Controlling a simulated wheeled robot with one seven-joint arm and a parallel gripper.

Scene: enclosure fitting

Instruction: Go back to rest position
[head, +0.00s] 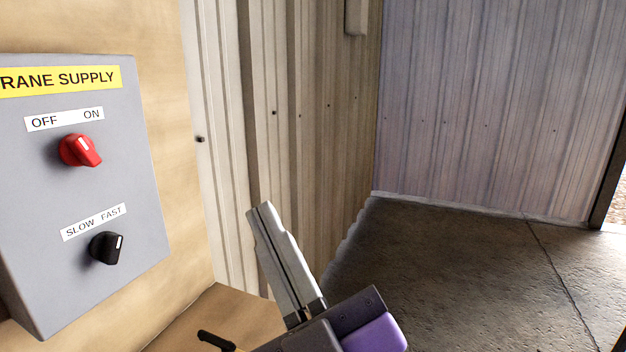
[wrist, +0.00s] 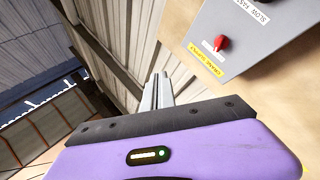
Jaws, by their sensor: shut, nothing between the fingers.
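My gripper (head: 262,208) is in the lower middle of the head view, its grey fingers together and pointing up and to the left, with nothing between them. Its purple and dark body is at the bottom edge. In the wrist view the closed fingers (wrist: 159,78) point up, apart from any surface. A grey control box (head: 70,200) is on the wooden panel at the left, clear of my gripper. It bears a red OFF/ON knob (head: 80,150) and a black SLOW/FAST knob (head: 106,248). The box also shows at the upper right of the wrist view (wrist: 235,55).
A corrugated metal wall (head: 310,120) stands behind my gripper, and another (head: 490,100) is at the back right. A wooden ledge (head: 225,312) with a small black handle (head: 214,340) is below the box. The concrete floor (head: 450,270) at the right is clear.

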